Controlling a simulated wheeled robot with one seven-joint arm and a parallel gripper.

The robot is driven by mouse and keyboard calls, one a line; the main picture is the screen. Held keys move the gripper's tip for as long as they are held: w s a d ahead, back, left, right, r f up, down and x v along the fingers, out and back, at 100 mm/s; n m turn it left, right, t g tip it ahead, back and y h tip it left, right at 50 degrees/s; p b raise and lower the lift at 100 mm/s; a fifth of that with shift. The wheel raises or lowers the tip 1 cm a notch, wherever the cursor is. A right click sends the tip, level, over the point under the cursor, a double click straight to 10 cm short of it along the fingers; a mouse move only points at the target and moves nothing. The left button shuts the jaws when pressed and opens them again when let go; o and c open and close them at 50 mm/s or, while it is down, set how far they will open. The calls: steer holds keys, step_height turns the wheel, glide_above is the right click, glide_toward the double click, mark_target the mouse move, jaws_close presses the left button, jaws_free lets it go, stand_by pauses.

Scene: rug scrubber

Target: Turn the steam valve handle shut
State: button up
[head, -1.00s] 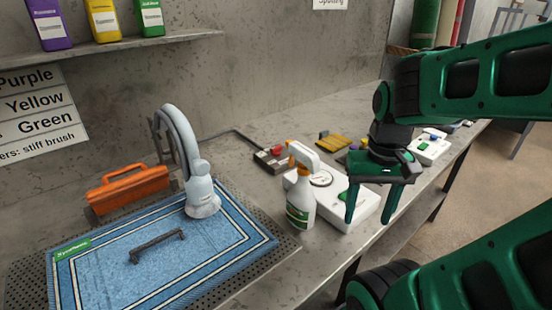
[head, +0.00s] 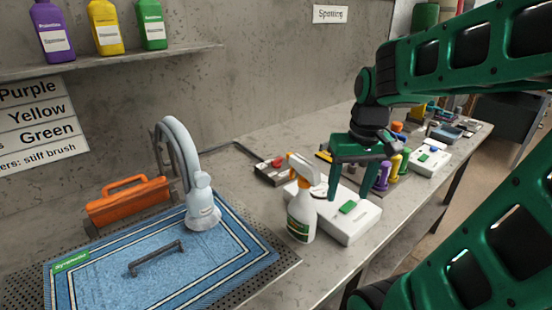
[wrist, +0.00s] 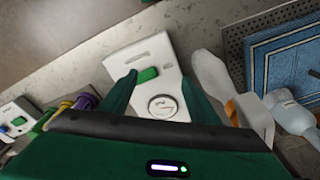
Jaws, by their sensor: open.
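I cannot pick out a steam valve handle for certain. A dark bar-shaped handle (head: 155,259) lies on the blue rug (head: 215,262) in the head view. A small grey box with a red knob (head: 272,170) sits at the back of the bench, with a dark line along the bench behind it. My gripper (head: 348,190) is open and empty, above a white box (head: 352,228) with a green button. The wrist view shows this white box (wrist: 122,62) and its round dial beyond and between my fingers (wrist: 158,80).
A spray bottle (head: 301,212) stands just left of my gripper. A grey hose with a nozzle (head: 202,207) rests over the rug, with an orange-handled tool (head: 130,203) behind. Purple and yellow bottles (head: 395,168) and another white box (head: 428,160) stand to the right.

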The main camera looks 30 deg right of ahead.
steer(key=w+r+n+t, duration=0.2)
steer(key=w+r+n, duration=0.1)
steer(key=w, duration=1.3)
steer(key=n+t+y, duration=0.1)
steer(key=n, duration=0.2)
glide_toward(277, 159)
steer(key=x, duration=0.8)
steer(key=shift+w+f, duration=0.15)
steer(key=shift+f, duration=0.05)
steer(key=shift+c, duration=0.7)
steer(key=c, duration=0.9)
